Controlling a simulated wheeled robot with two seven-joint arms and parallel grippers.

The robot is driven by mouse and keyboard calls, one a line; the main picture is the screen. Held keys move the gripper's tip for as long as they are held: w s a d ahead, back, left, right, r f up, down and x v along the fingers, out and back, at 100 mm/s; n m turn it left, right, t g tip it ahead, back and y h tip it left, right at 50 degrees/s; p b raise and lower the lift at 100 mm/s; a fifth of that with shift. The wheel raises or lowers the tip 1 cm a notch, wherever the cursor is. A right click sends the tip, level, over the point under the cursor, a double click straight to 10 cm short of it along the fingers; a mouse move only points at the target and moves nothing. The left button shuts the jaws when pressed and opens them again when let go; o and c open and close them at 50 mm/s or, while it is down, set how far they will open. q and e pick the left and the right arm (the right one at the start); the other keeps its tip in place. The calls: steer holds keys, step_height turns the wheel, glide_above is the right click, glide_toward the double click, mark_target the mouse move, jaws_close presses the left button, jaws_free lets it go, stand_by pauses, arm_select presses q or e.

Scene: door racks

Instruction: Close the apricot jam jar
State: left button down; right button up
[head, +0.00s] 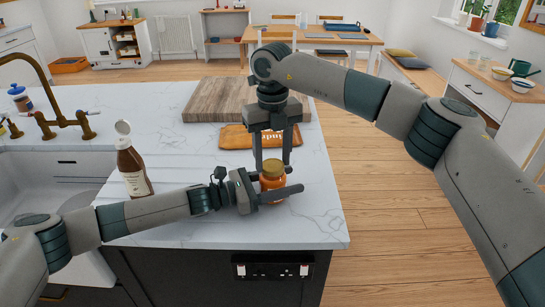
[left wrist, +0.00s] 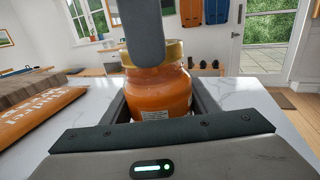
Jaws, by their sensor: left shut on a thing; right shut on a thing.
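The apricot jam jar (head: 272,182), orange with a gold lid (head: 272,166), stands upright near the right edge of the white worktop. It also shows large in the left wrist view (left wrist: 160,95), with the lid (left wrist: 174,52) on its mouth; I cannot tell how tight it is. My left gripper (head: 275,187) comes in level from the left and is shut around the jar's body. My right gripper (head: 272,165) reaches down from above and is shut on the lid. One of its fingers hides part of the lid in the left wrist view.
A brown bottle (head: 131,168) with its white cap flipped up stands left of the jar. An orange packet (head: 246,136) and a wooden board (head: 216,97) lie behind it. A sink (head: 28,178) with a brass tap (head: 66,124) is at the left. The front right worktop is clear.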

steer(key=m, duration=1.4)
steer(key=shift+d+m, duration=0.1)
steer(key=shift+m, duration=0.3)
steer(key=m, duration=0.9)
steer(key=a+m, duration=0.1)
steer(key=m, duration=0.1)
steer(key=shift+s+a, duration=0.1)
steer(key=shift+d+m, duration=0.45)
steer(key=shift+m, duration=0.55)
steer(key=o, duration=1)
steer(key=shift+d, duration=0.15)
steer(key=shift+c, duration=0.4)
